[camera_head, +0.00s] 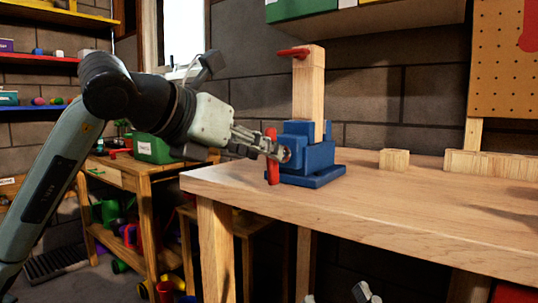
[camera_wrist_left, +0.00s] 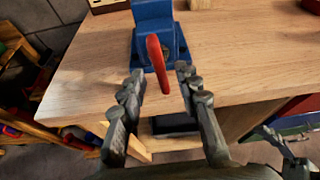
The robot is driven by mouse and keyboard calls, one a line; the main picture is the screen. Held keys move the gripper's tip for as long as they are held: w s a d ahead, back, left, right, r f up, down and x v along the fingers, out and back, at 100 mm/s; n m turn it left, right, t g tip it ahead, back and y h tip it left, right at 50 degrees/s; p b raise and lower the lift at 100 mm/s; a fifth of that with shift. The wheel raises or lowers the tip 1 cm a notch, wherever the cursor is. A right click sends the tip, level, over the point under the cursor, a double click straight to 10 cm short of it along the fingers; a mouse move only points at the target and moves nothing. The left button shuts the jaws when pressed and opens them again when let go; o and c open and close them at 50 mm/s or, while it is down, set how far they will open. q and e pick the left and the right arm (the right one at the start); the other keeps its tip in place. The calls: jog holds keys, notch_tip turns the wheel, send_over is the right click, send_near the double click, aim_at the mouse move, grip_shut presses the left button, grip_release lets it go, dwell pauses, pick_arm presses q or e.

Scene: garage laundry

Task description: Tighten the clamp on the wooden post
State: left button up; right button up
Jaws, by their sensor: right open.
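The clamp is a blue vise (camera_head: 312,160) on the workbench's near-left corner. The wooden post (camera_head: 308,90) stands upright in it. The vise's red handle (camera_head: 272,170) hangs on its left face, roughly vertical. The vise (camera_wrist_left: 153,15) and handle (camera_wrist_left: 158,65) also show in the left wrist view. My left gripper (camera_head: 270,145) is at the handle; in the left wrist view its open fingers (camera_wrist_left: 160,73) stand on either side of the handle, with gaps visible. My right gripper (camera_head: 336,296) is low at the bottom edge, open, mostly out of frame.
The wooden workbench (camera_head: 420,210) is mostly clear right of the vise. A small wooden block (camera_head: 394,159) and a longer wooden piece (camera_head: 490,164) lie toward its back. A red bar (camera_head: 293,53) juts from the post's top. A lower table (camera_head: 125,172) with a green box (camera_head: 153,148) stands left.

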pick_arm(q)
jog(key=v, duration=0.8)
jog(key=shift+r, duration=0.1)
